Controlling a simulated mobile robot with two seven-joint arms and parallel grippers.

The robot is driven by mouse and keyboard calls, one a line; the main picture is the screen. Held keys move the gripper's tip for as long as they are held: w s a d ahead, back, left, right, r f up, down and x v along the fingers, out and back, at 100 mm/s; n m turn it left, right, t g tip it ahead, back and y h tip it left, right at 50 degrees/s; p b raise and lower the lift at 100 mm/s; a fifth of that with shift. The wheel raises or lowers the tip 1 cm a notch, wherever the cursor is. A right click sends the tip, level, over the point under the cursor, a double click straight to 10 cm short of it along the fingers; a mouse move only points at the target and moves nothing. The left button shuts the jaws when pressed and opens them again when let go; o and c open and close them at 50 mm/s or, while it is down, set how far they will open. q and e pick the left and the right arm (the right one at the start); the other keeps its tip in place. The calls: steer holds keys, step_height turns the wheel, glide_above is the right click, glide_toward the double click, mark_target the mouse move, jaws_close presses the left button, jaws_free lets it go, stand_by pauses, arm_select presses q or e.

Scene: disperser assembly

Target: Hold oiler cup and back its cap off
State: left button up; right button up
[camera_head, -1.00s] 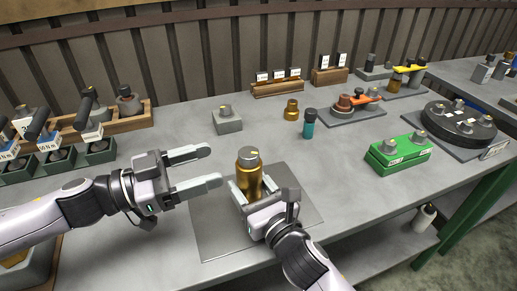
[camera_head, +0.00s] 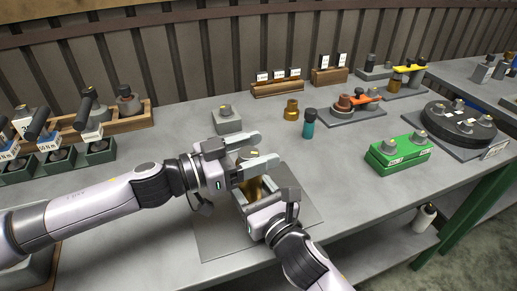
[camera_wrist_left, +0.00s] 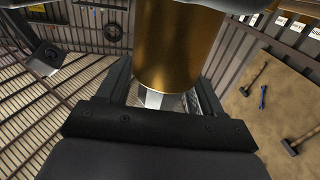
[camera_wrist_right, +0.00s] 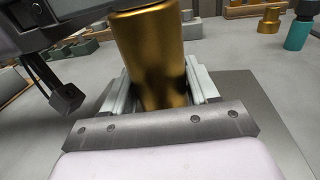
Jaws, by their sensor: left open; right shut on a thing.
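The oiler cup (camera_head: 252,188) is a brass cylinder with a grey cap (camera_head: 247,154). It stands upright over the grey mat (camera_head: 215,225). My right gripper (camera_head: 254,200) is shut on the cup's brass body, which fills the middle of the right wrist view (camera_wrist_right: 150,60). My left gripper (camera_head: 262,152) is open, with its fingers on both sides of the cap, level with the cup's top. I cannot tell whether they touch the cap. The brass body also shows large in the left wrist view (camera_wrist_left: 178,45). The left fingers hide part of the cup in the head view.
A grey block (camera_head: 227,122) stands just behind the left gripper. A brass fitting (camera_head: 291,110), a teal bottle (camera_head: 308,125) and a green box (camera_head: 398,153) stand to the right. The bench between the mat and the green box is clear.

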arm_select(q)
steer(key=shift+w+d, duration=0.15)
steer(key=shift+d, duration=0.15)
steer(key=shift+c, duration=0.3)
steer(key=c, duration=0.9)
steer(key=shift+n, duration=0.3)
steer(key=n+t+y, duration=0.1)
steer(key=t, duration=0.1)
steer(key=n+t+y, duration=0.2)
steer(key=t, duration=0.1)
steer(key=shift+w+n+y, duration=0.15)
steer(key=shift+n+y, duration=0.15)
steer(key=shift+w+a+r+n+t+y, duration=0.1)
steer(key=shift+n+t+y, duration=0.3)
steer(key=shift+t+y, duration=0.1)
steer(key=shift+w+a+n+t+y, duration=0.1)
steer(key=shift+n+t+y, duration=0.3)
steer(key=shift+t+y, duration=0.1)
steer(key=shift+a, duration=0.15)
